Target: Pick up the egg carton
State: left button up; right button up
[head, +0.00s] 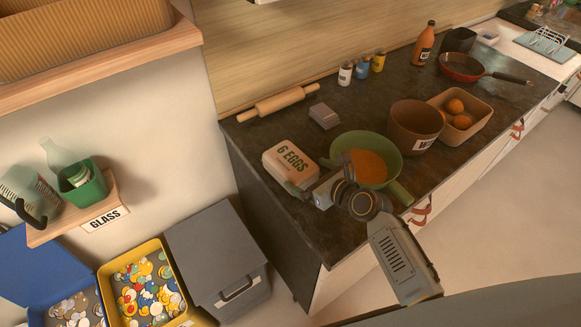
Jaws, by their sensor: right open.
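The egg carton (284,158) is a pale box with "6 EGGS" on its lid. It sits upright and closed on the dark countertop, near the counter's left end. My right gripper (303,188) comes in from the lower right and is open, its fingers at the carton's front right corner. I cannot tell whether the fingers touch the carton, and they hide a little of that corner. My left gripper is not in view.
A green pan (348,142) with orange contents stands right beside the carton and behind my right wrist. A grey block (323,116), a rolling pin (278,103) and a brown pot (402,119) stand farther back. Grey and yellow bins (142,247) stand below the counter's left end.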

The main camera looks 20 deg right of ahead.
aim_at(304, 171)
jog(key=b+x, duration=0.1)
jog(key=x, duration=0.4)
jog(key=shift+w, duration=0.1)
jog(key=c, duration=0.7)
